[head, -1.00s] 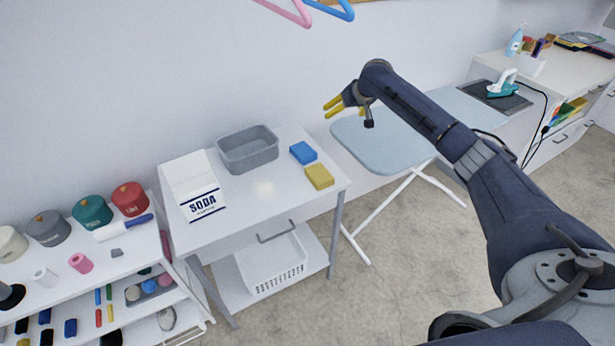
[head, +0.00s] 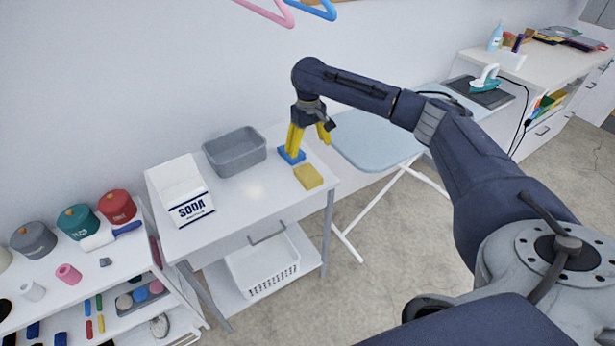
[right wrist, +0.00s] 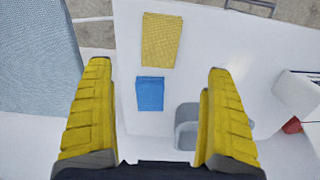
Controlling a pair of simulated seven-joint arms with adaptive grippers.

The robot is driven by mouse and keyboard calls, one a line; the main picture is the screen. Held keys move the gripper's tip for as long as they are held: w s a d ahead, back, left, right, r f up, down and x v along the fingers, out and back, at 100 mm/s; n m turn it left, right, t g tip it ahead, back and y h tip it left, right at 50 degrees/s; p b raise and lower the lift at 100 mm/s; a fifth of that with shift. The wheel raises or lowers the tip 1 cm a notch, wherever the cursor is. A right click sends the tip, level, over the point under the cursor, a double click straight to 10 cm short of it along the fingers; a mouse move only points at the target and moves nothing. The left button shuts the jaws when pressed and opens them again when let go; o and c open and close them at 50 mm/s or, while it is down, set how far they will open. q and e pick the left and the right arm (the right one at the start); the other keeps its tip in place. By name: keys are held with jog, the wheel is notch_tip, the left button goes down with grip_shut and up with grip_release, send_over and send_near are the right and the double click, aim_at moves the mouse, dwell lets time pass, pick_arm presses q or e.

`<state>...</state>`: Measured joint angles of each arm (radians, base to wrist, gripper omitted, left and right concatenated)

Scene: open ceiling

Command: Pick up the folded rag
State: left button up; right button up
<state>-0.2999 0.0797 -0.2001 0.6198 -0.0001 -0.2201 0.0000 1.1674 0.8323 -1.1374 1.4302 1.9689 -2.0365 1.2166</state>
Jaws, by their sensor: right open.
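Two small cloth-like blocks lie on the white table (head: 232,200): a blue one (head: 284,155) and a yellow one (head: 308,177) nearer the front right. I cannot tell for sure which is the folded rag. The right wrist view shows the blue block (right wrist: 150,94) flat and smooth, and the yellow block (right wrist: 161,40) larger and woven-looking. My right gripper (head: 310,147) is open and empty, pointing down above the table's right side. One yellow finger hides part of the blue block in the head view. In the wrist view both blocks appear between the spread fingers (right wrist: 158,65). My left gripper is out of view.
A grey tub (head: 236,152) stands left of the blue block, with a white soda box (head: 180,192) farther left. An ironing board (head: 372,140) is at the right. A white basket (head: 262,262) sits on the lower shelf.

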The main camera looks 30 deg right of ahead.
aim_at(308, 173)
notch_tip(308, 173, down, 13)
jog(key=shift+f, duration=0.1)
dwell(0.7)
jog(key=c, duration=1.3)
jog(key=shift+o, duration=0.2)
jog(key=shift+r, duration=0.2)
notch_tip(308, 173, up, 20)
jog(key=shift+f, duration=0.15)
